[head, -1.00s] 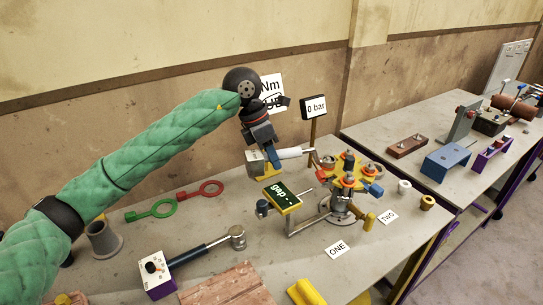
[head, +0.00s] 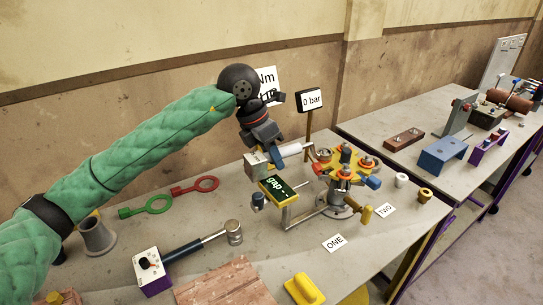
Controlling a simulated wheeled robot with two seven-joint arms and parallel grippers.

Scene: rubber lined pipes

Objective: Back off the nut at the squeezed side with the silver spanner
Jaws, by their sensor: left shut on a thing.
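My left gripper (head: 276,152) is shut on a pale silver tool (head: 289,149) with a cylindrical grip and a boxy end to its left. I cannot tell for sure that this is the silver spanner. It is held at the left of the pipe joint (head: 345,177), an orange and yellow flange with several bolts and nuts on top. Whether the tool touches a nut is unclear. The gap display (head: 277,189), reading "gap --", stands in front of the joint. I cannot tell which side is squeezed. My right gripper is not in view.
Cards ONE (head: 334,243) and TWO (head: 385,210) lie near the joint. A "0 bar" sign (head: 311,100) stands behind. Bench is bare between hammer and card ONE.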

